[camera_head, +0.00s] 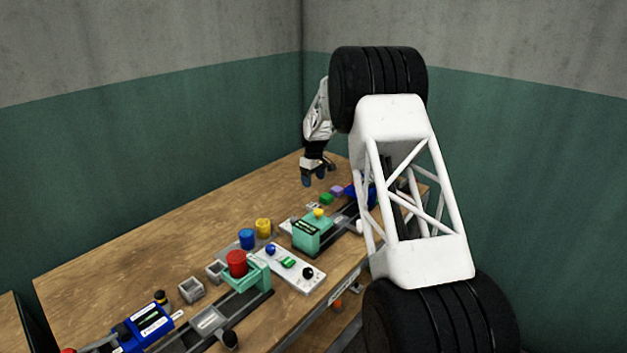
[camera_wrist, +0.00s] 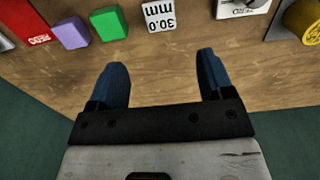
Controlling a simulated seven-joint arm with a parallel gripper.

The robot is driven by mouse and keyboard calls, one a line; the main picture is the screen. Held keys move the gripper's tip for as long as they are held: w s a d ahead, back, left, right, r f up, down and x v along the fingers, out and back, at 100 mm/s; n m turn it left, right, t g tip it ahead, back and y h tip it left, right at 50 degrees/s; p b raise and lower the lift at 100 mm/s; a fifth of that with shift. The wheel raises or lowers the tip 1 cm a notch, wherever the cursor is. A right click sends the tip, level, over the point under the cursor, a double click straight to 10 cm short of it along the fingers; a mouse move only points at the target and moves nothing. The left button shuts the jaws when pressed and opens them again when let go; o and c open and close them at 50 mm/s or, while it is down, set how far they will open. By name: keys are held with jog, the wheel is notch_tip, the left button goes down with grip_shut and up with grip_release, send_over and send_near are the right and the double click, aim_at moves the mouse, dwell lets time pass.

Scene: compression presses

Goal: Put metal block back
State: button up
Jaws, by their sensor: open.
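A light grey block marked "30.0 mm" (camera_wrist: 158,15), which may be the metal block, sits on the wooden table at the top of the wrist view. In the head view it seems to be the small grey piece (camera_head: 313,206) beside the green block. My gripper (camera_wrist: 161,66) is open with nothing between its blue fingertips. The block lies beyond the fingertips, roughly in line with the gap. In the head view my gripper (camera_head: 313,178) is above the far part of the table, its fingers pointing down.
A green block (camera_wrist: 111,24) and a purple block (camera_wrist: 72,33) sit left of the grey block; a yellow cylinder (camera_wrist: 304,20) is at right. The table's left side (camera_head: 150,255) is clear.

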jog(key=shift+r, duration=0.1)
dwell(0.4)
jog(key=s+d+r+m, duration=0.1)
jog(key=s+d+r, duration=0.1)
jog(key=s+r, duration=0.75)
jog(key=s+d+r+m+t, duration=0.15)
jog(key=s+r, duration=0.45)
jog(key=s, duration=0.7)
jog(key=s+d+r+m, duration=0.2)
jog(key=s+r, duration=0.6)
jog(key=s, duration=0.3)
jog(key=s+d+f+m, duration=0.1)
jog(key=s+m, duration=0.1)
jog(key=s, duration=1.8)
jog(key=s+d+f+m+t, duration=0.1)
jog(key=s+d+f+m, duration=0.1)
jog(key=s, duration=1.8)
jog(key=shift+f+m, duration=0.15)
jog(key=shift+m, duration=0.2)
